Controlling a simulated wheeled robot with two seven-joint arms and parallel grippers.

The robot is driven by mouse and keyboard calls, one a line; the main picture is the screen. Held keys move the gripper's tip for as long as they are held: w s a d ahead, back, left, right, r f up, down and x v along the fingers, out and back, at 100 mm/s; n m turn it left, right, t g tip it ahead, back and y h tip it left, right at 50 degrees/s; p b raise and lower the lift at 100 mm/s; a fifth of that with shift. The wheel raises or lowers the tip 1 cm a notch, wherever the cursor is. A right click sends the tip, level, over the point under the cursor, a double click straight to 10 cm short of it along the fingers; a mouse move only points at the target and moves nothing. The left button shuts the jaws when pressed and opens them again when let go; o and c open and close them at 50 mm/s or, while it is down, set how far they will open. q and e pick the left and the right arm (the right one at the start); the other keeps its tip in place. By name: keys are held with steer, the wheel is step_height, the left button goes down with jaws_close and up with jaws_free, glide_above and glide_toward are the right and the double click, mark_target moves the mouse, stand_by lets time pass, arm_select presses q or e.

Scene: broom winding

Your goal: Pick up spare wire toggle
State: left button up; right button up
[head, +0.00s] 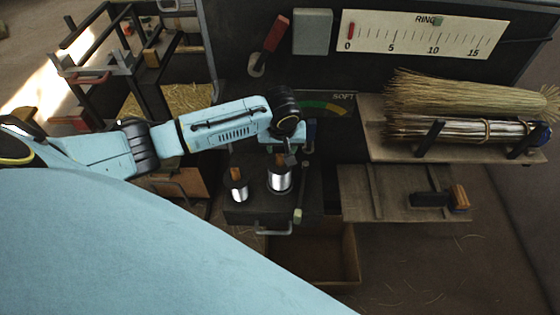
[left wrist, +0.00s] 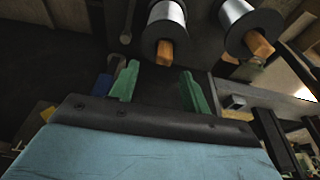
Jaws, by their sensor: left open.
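Two silver wire spools stand on the dark bench, each with a wooden toggle. The nearer-left spool (head: 238,190) has its toggle (head: 235,174) upright. The other spool (head: 279,181) has its toggle (head: 279,159) just below my left gripper (head: 290,154). The frames do not mark which one is the spare. In the left wrist view, my left gripper (left wrist: 158,78) has its green fingers apart and empty. One toggle (left wrist: 165,53) lies just beyond the gap between them, with its spool (left wrist: 166,20) behind. The second toggle (left wrist: 259,45) and spool (left wrist: 246,22) are off to the right.
A broom-bristle bundle (head: 470,97) lies on the wooden shelf (head: 385,142) at right. A brush-like tool (head: 440,198) sits on the lower board (head: 358,195). An open drawer (head: 350,262) is below the bench. A ring scale (head: 415,35) is on the back panel.

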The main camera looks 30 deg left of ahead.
mark_target(280, 156)
arm_select(q)
steer(key=x, duration=0.2)
steer(key=s+b+x, duration=0.1)
steer(key=x, duration=0.1)
steer(key=shift+w+f, duration=0.1)
steer(key=shift+f, duration=0.25)
steer(key=shift+w+a+f, duration=0.1)
steer(key=shift+f, duration=0.15)
steer(key=c, duration=0.8)
arm_select(e)
steer(key=shift+w+d+f, duration=0.2)
steer(key=shift+d+f, duration=0.55)
arm_select(q)
steer(key=shift+c, duration=0.3)
